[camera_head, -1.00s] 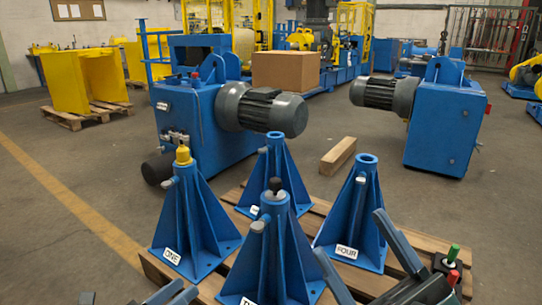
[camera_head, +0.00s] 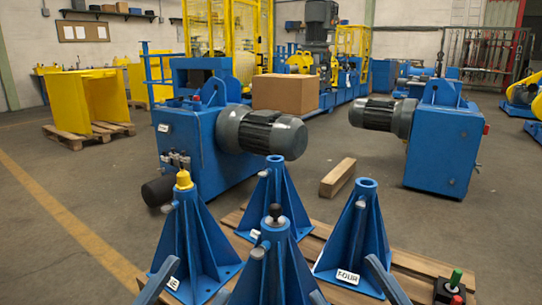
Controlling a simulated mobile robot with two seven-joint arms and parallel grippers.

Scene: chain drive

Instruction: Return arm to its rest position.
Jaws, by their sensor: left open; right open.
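My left gripper (camera_head: 197,278) is at the bottom edge, left of centre. Its blue-grey fingers are apart with nothing held between them, in front of the stand with the yellow cap (camera_head: 183,180). My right gripper (camera_head: 344,277) is at the bottom edge, right of centre. Its fingers are also apart and empty, in front of the stand labelled FOUR (camera_head: 356,235). Only finger parts show; the rest of both grippers and both arms is below the picture. I cannot tell whether the fingers touch the stands.
A black-knobbed blue stand (camera_head: 273,255) rises between the grippers, with another stand (camera_head: 274,200) behind it. All stand on a wooden pallet (camera_head: 410,262). A box with green and red buttons (camera_head: 452,288) is at right. Blue motor units (camera_head: 205,140) stand beyond; open floor lies left.

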